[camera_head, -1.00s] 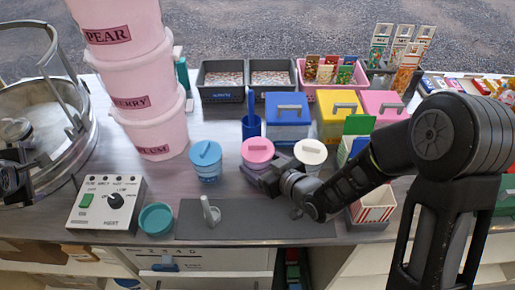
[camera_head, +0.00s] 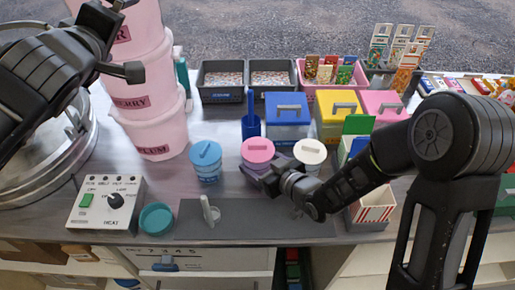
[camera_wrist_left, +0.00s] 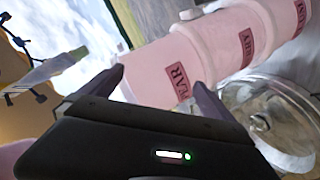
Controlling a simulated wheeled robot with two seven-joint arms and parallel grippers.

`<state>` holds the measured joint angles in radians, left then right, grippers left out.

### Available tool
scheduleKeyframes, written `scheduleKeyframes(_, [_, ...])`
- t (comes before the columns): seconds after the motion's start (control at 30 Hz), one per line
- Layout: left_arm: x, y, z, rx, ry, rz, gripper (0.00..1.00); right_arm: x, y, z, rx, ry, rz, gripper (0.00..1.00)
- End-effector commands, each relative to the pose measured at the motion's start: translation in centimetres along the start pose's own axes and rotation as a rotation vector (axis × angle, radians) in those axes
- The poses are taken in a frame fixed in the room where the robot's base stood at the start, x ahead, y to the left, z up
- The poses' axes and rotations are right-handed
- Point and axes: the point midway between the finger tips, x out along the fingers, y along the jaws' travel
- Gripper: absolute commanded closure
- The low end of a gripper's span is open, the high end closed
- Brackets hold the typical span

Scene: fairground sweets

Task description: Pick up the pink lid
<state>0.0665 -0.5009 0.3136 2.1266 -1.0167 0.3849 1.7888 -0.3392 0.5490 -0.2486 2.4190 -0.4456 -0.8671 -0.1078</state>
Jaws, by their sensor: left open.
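The round pink lid (camera_head: 258,149) with its raised grip sits on a pink tub, between a blue-lidded tub (camera_head: 206,165) and a cream-lidded tub (camera_head: 310,152). My right gripper (camera_head: 262,178) is low at the front right of the pink tub, below the lid; whether its jaws are apart or closed on the tub is hidden. My left gripper (camera_head: 124,40) is open and empty, raised at the upper left in front of the stacked pink tubs. In the left wrist view, its fingers (camera_wrist_left: 158,80) are apart with the PEAR tub behind them.
A control box (camera_head: 105,204), a teal bowl (camera_head: 157,218) and a grey mat (camera_head: 255,230) with a small pale upright tool lie along the front. Blue, yellow and pink lidded boxes (camera_head: 287,110) stand behind. A glass-covered round pan (camera_head: 50,160) is at left.

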Motion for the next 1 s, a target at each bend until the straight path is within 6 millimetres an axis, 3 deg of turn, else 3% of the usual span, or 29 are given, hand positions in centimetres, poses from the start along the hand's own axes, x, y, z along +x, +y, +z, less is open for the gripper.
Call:
scheduleKeyframes(0.17, [3.4, -0.7, 5.9, 0.105, -0.179, -0.101, 0.00, 0.0, 0.0, -0.3, -0.001, 0.007, 0.000, 0.49])
scheduleKeyframes(0.3, [5.1, -1.1, 12.1, 0.249, -0.346, -0.182, 0.00, 0.0, 0.0, -0.3, -0.001, 0.007, 0.000, 0.49])
scheduleKeyframes(0.43, [5.4, -1.6, 18.9, 0.429, -0.520, -0.254, 0.00, 0.0, 0.0, -0.3, -0.001, 0.007, 0.000, 0.49])
scheduleKeyframes(0.6, [4.1, -2.3, 26.4, 0.669, -0.712, -0.319, 0.00, 0.0, 0.0, -0.3, -0.001, 0.007, 0.000, 0.49])
scheduleKeyframes(0.8, [2.2, -3.0, 31.3, 0.860, -0.846, -0.357, 0.00, 0.0, 0.0, -0.3, -0.001, 0.007, 0.000, 0.49])
scheduleKeyframes(1.0, [1.5, -3.3, 32.6, 0.917, -0.884, -0.368, 0.00, 0.0, 0.0, -0.3, -0.001, 0.007, 0.000, 0.49])
